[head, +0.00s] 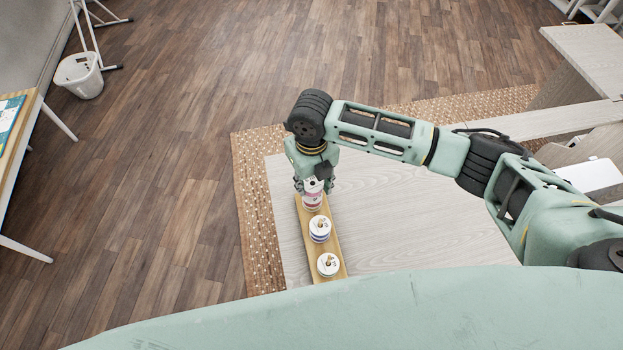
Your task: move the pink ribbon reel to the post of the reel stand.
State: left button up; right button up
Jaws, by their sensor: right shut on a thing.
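The reel stand (335,246) is a long, narrow wooden board near the left edge of the pale table, with reels in a row along it. The pink ribbon reel (312,202), white with a pink band, is at its far end. My right gripper (314,187) points down from above and is shut on this reel. The gripper hides the reel's top and any post there. I cannot tell whether the reel rests on the board or hangs just above it. My left gripper is out of view.
A reel with a blue band (320,229) and a white reel (328,264) sit on posts nearer me on the stand. The pale tabletop (400,225) right of the stand is clear. A white machine-like object (592,178) stands at the right. A woven rug (254,190) lies below.

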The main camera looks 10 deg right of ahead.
jog(key=shift+f, duration=0.75)
jog(key=o, duration=1.1)
notch_tip(320, 180, up, 12)
jog(key=shift+r, duration=0.1)
dwell(0.4)
